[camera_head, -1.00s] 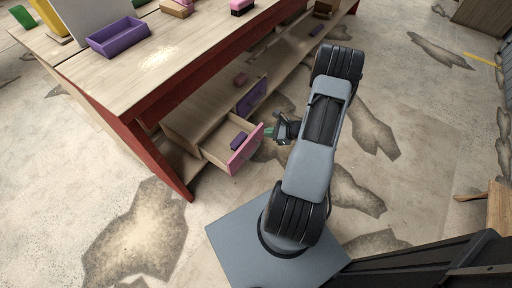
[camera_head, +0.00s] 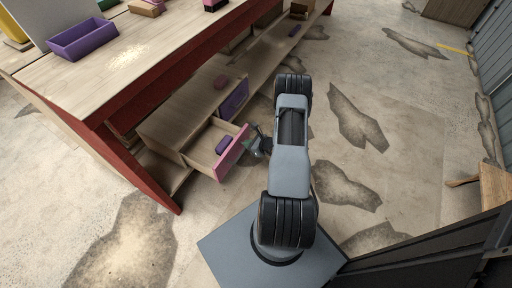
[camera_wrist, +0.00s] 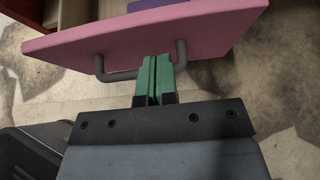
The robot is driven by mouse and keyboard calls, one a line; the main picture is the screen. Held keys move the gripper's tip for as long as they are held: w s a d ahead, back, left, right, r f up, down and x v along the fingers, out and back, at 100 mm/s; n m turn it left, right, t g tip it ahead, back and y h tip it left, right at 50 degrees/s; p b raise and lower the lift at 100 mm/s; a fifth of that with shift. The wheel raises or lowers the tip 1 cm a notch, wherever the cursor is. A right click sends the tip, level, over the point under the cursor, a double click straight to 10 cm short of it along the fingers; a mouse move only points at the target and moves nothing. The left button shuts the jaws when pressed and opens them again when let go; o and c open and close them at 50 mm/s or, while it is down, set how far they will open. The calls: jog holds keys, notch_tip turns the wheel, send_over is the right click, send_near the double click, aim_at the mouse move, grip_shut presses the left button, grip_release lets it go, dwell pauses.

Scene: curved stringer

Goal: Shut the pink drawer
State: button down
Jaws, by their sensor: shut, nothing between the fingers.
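The pink drawer (camera_head: 232,153) stands pulled out from the small wooden cabinet under the workbench, with a purple block (camera_head: 222,145) inside. In the wrist view its pink front (camera_wrist: 150,35) spans the top, with a grey bar handle (camera_wrist: 116,75) on its face. My gripper (camera_head: 256,143) is at the outer side of the pink front. Its green fingers (camera_wrist: 155,72) are shut together, with nothing between them, and their tips overlap the middle of the handle in the wrist view. I cannot tell whether they touch the front.
A purple drawer front (camera_head: 234,99) is beside the pink drawer, on the same cabinet. The red-edged workbench (camera_head: 150,85) stands over the cabinet, its red leg (camera_head: 135,170) left of the drawer.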

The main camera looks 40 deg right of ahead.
aim_at(237, 141)
jog(key=shift+w+a+r, duration=0.1)
jog(key=shift+w+a, duration=0.25)
jog(key=shift+w, duration=0.45)
jog(key=shift+w+a, duration=0.3)
jog(key=shift+w, duration=0.45)
jog(key=shift+b, duration=0.3)
